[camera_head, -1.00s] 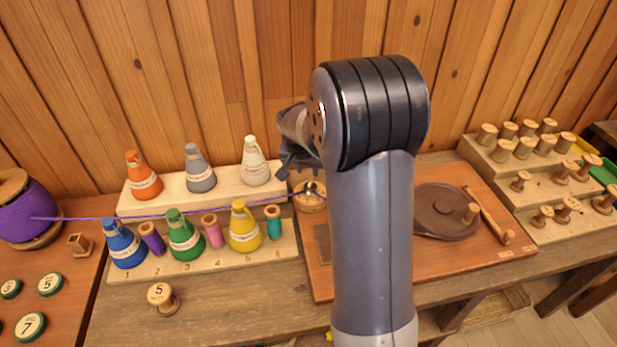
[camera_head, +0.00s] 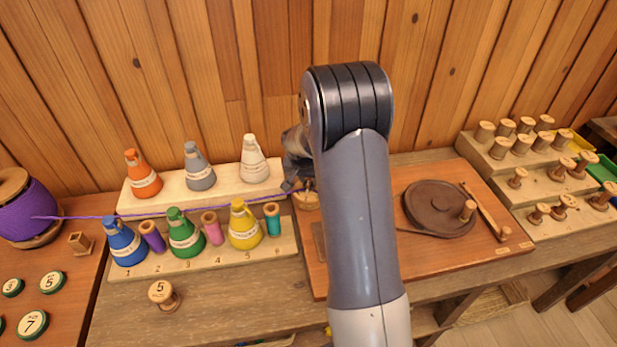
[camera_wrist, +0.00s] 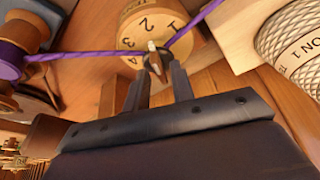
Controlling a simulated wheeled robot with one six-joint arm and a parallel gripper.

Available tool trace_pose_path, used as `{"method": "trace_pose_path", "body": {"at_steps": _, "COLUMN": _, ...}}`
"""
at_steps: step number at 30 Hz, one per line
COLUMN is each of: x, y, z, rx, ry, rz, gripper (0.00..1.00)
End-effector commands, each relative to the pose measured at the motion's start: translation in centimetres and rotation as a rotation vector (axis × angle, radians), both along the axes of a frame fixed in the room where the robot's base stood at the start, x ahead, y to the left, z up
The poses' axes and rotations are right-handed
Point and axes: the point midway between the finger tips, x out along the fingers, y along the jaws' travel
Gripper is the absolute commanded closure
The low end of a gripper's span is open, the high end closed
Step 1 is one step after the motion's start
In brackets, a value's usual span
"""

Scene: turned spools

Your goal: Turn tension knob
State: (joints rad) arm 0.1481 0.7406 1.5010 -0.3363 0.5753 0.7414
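The tension knob is a round pale wooden dial (camera_wrist: 137,30) with numbers around its face and a small white-tipped pointer (camera_wrist: 152,46) at its middle. In the head view the dial (camera_head: 306,201) sits at the left end of the reddish board, partly covered by my gripper (camera_head: 294,188). In the wrist view my gripper (camera_wrist: 158,76) has its two fingers apart, with the tips right at the pointer. I cannot tell whether they touch it. Purple yarn (camera_wrist: 92,55) passes by the pointer on both sides.
A two-step rack (camera_head: 215,197) of coloured cones and small spools stands left of the dial. A large purple spool (camera_head: 28,212) is at the far left. A brown crank disc (camera_head: 437,208) lies to the right.

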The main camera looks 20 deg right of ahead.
Motion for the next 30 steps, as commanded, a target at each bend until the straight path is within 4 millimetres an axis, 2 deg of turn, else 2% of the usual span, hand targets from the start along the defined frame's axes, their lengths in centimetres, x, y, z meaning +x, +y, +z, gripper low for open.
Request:
{"method": "trace_pose_path", "body": {"at_steps": 1, "x": 0.00, "y": 0.00, "z": 0.01, "rx": 0.000, "ry": 0.000, "rz": 0.000, "gripper": 0.81}}
{"method": "trace_pose_path", "body": {"at_steps": 9, "x": 0.00, "y": 0.01, "z": 0.02, "rx": 0.000, "ry": 0.000, "rz": 0.000, "gripper": 1.00}}
{"method": "trace_pose_path", "body": {"at_steps": 22, "x": 0.07, "y": 0.06, "z": -0.25, "rx": -0.001, "ry": -0.002, "rz": -0.035, "gripper": 1.00}}
{"method": "trace_pose_path", "body": {"at_steps": 30, "x": 0.24, "y": 0.19, "z": -0.64, "rx": -0.001, "ry": -0.004, "rz": -0.190, "gripper": 1.00}}
